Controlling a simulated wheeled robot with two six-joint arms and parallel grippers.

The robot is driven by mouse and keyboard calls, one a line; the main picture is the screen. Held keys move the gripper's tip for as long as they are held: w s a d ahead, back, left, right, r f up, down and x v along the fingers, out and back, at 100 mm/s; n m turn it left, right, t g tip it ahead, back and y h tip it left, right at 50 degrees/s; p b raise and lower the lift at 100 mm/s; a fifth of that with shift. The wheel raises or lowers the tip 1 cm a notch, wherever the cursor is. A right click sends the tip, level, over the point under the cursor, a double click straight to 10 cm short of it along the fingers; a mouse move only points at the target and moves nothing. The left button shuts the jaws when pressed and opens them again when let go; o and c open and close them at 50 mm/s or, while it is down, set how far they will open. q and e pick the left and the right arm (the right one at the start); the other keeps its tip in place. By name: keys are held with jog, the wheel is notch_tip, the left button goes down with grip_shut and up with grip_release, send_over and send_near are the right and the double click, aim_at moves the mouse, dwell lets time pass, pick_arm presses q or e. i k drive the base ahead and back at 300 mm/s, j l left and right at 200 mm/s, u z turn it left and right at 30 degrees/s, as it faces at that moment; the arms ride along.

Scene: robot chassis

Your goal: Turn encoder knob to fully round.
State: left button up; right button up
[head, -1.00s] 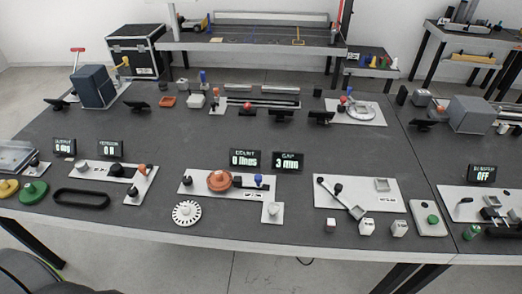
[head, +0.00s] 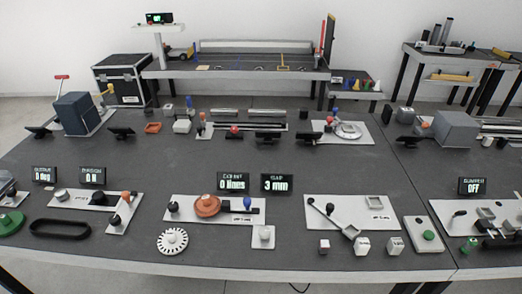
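The middle front plate (head: 188,214) carries an orange round knob (head: 207,205), a small black knob (head: 173,207) at its left end and a blue-topped post (head: 247,203) at its right. I cannot tell for sure which part is the encoder knob. A white notched disc (head: 173,241) lies flat on the table in front of the plate. Behind the plate, one display (head: 233,183) reads 0 lines and another (head: 277,184) reads 3 mm. Neither of my grippers shows in the head view.
A left plate with knobs (head: 75,201) and a black oval ring (head: 60,228) lie to the left. A plate with a lever (head: 350,210), small blocks (head: 363,245) and a green-button box (head: 426,236) lie to the right. The table's middle strip (head: 330,165) is mostly clear.

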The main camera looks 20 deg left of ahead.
aim_at(173, 207)
jog(key=u, duration=1.35)
